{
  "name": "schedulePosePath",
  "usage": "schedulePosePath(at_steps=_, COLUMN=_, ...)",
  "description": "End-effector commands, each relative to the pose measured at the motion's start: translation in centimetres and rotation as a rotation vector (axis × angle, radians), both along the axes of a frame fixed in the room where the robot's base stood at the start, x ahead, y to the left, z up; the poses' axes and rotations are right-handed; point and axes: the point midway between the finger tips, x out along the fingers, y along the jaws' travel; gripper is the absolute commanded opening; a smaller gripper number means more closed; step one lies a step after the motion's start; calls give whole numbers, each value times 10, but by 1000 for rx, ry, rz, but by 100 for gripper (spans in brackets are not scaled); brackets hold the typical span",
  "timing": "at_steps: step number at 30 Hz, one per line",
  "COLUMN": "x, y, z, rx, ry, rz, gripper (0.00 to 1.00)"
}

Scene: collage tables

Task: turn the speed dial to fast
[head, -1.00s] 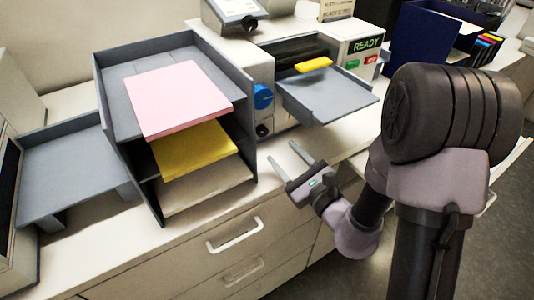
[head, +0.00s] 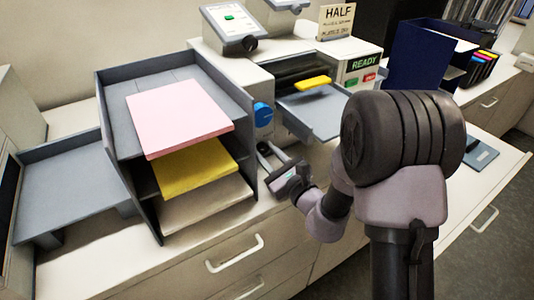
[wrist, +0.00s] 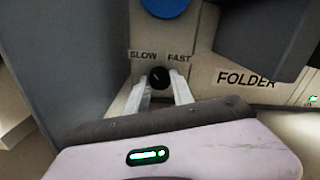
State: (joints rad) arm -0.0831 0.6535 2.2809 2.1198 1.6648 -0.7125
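The speed dial (wrist: 158,77) is a small round black knob on the folder's pale front panel, below the words SLOW on the left and FAST on the right. In the wrist view my gripper (wrist: 160,90) is open, with one pale finger on each side of the dial's lower part. I cannot tell whether the fingers touch it. The dial's pointer is too small to read surely. In the head view my gripper (head: 268,158) reaches toward the panel just below the blue knob (head: 263,115); the dial is hard to make out there between the fingertips.
A grey paper rack (head: 103,118) with pink, yellow and cream stacks stands close left of my gripper. The folder's grey output tray (head: 318,112) juts out to the right, with a yellow piece above it. A READY panel (head: 364,63) is farther right.

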Motion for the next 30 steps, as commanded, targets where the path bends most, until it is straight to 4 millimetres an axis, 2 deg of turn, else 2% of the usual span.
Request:
schedulePosePath(at_steps=14, x=0, y=0, z=2, rx=65, ry=44, rz=1, gripper=0)
schedulePosePath(at_steps=30, x=0, y=1, z=3, rx=425, ry=288, rz=1, gripper=0)
